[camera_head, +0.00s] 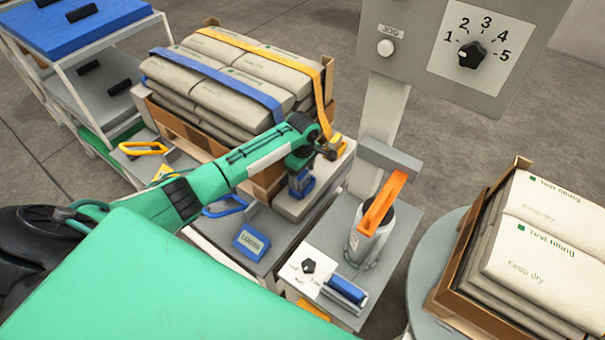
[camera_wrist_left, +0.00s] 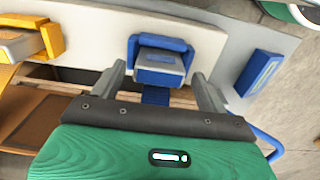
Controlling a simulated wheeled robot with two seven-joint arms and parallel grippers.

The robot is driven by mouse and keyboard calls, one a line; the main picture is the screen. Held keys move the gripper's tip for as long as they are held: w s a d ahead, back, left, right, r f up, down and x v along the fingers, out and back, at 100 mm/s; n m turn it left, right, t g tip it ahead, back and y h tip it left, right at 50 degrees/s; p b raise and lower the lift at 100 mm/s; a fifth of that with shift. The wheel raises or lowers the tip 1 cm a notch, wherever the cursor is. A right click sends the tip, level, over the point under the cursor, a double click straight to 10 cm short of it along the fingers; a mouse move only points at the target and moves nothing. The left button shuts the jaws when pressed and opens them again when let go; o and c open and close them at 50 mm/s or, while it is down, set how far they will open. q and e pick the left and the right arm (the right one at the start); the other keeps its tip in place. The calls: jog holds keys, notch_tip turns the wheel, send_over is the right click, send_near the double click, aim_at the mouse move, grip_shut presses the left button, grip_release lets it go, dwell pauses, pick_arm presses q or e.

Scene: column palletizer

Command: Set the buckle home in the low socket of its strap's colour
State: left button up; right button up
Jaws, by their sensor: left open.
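A blue strap (camera_head: 222,72) and a yellow strap (camera_head: 245,45) run over the stacked sacks. At the blue strap's lower end, a grey-and-blue buckle (camera_wrist_left: 160,67) sits within a blue bracket-shaped socket (camera_wrist_left: 133,48) in the left wrist view. I cannot tell how deep it sits. The blue assembly (camera_head: 301,184) is also in the head view, below my left gripper (camera_head: 318,155). A yellow socket (camera_wrist_left: 52,40) with a grey part is at the wrist view's left edge. My left gripper is open, its fingers on either side of the blue buckle, apart from it.
A blue labelled block (camera_head: 250,242) and a blue handle (camera_head: 224,206) are near the blue buckle. An orange lever (camera_head: 384,203) stands right of it, below a dial panel (camera_head: 440,45). More sacks (camera_head: 535,235) stand at the right.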

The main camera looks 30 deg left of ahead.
aim_at(302, 175)
pick_arm(q)
notch_tip(302, 175, up, 12)
jog(key=p, duration=0.1)
jog(key=shift+f, duration=0.2)
pick_arm(e)
jog(key=shift+s+d+f, duration=0.25)
jog(key=shift+s+f, duration=0.1)
jog(key=shift+f, duration=0.3)
jog(key=shift+s+d+f, duration=0.2)
jog(key=shift+s+f, duration=0.15)
jog(key=shift+f, duration=0.25)
jog(key=shift+s, duration=0.1)
